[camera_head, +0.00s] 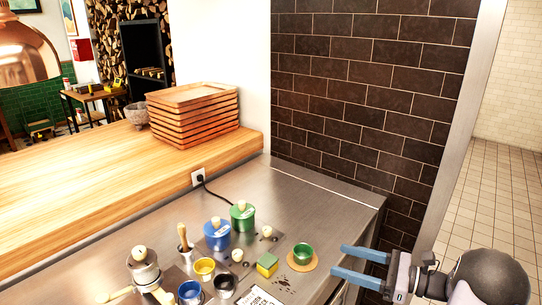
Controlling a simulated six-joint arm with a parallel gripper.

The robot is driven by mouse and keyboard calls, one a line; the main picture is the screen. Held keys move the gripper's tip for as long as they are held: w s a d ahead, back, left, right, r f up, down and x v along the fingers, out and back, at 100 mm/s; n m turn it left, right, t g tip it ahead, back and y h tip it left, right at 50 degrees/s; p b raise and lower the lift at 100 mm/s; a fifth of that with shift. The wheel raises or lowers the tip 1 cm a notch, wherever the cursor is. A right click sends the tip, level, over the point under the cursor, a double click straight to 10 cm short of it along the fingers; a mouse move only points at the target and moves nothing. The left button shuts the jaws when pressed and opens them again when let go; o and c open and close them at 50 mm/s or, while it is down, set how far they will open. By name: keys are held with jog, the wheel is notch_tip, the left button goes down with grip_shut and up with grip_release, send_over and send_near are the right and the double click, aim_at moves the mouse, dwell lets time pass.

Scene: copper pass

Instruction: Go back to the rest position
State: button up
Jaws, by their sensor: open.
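My gripper (352,263) is at the lower right, off the right edge of the steel counter (325,205). Its two blue fingers point left and stand apart, with nothing between them. The nearest thing to the fingertips is a green cup (303,252) on a round tan coaster (290,263), a little to the left and apart from them. The rest of my arm runs out of the picture at the lower right.
On the counter stand a yellow-green sponge (267,265), blue (217,235) and green (243,217) lidded pots, several small cups and a grinder-like device (144,270). Stacked wooden trays (193,117) sit on the wooden ledge. A dark brick wall (370,90) stands behind the counter.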

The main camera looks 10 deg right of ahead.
jog(key=s+f+m+g+h+p, duration=0.1)
jog(key=p, duration=0.1)
jog(key=s+a+f+m+g+h+p, duration=0.1)
jog(key=s+f+m+h+p, duration=0.1)
jog(key=p, duration=0.1)
jog(key=shift+s+f+m, duration=0.15)
jog(key=shift+m, duration=0.15)
jog(key=s+a+f+n+g+h+b, duration=0.2)
jog(key=s+a+f+n+h, duration=0.15)
jog(key=s+n, duration=0.45)
jog(key=s+a+f+n+g+h+b, duration=0.2)
jog(key=s+a+n+g+h+b, duration=0.15)
jog(key=n, duration=0.85)
jog(key=s+a+f+n+g+h+b, duration=0.2)
jog(key=s+a+f+n+h, duration=0.15)
jog(key=s+n, duration=0.45)
notch_tip(320, 180, up, 28)
jog(key=w+d+p, duration=0.1)
jog(key=p, duration=2.6)
jog(key=shift+n+h+p, duration=0.35)
jog(key=shift+n, duration=0.05)
